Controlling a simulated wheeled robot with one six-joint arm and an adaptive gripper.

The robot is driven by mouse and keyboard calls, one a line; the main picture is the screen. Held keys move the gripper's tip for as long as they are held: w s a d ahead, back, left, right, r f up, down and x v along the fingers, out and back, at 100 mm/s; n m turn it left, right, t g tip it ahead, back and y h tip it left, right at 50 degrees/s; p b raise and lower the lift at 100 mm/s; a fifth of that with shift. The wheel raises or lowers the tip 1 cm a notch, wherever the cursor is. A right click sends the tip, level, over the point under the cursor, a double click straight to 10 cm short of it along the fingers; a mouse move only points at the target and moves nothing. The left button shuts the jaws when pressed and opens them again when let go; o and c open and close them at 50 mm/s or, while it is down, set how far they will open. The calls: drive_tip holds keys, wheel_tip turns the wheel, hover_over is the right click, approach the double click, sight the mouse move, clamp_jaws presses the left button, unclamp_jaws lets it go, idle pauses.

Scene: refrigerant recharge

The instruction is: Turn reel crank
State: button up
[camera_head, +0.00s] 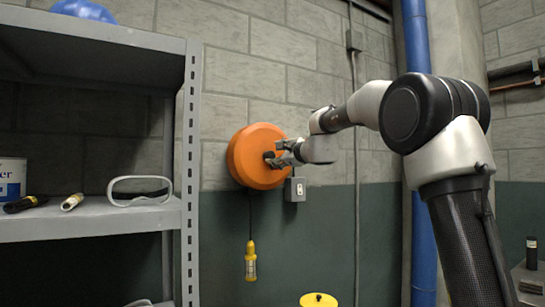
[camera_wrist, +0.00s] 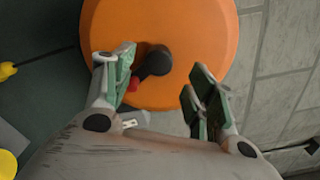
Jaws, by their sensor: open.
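An orange round reel (camera_head: 256,156) is mounted on the block wall right of the shelf. It fills the upper middle of the wrist view (camera_wrist: 190,35). Its crank has a dark knob (camera_wrist: 157,60) with a small red part beside it, on the reel's face. My gripper (camera_head: 277,154) is in front of the reel's face. In the wrist view my gripper (camera_wrist: 163,80) is open, and the dark knob shows between its fingers, closer to the left finger. I cannot tell whether a finger touches the knob.
A yellow work lamp (camera_head: 251,262) hangs on a cord below the reel. A grey outlet box (camera_head: 295,189) is at its lower right. A metal shelf (camera_head: 100,222) with goggles (camera_head: 139,191) stands at left. A blue pipe (camera_head: 422,230) runs vertically behind my arm. A yellow round object (camera_head: 318,299) is below.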

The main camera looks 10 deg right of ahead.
drive_tip(key=v, duration=0.6)
drive_tip(key=shift+s, duration=0.35)
drive_tip(key=n, duration=2.5)
approach(272, 155)
drive_tip(key=w, duration=0.2)
drive_tip(key=x, duration=0.7)
drive_tip(key=shift+a+f, duration=0.1)
drive_tip(key=shift+a, duration=0.3)
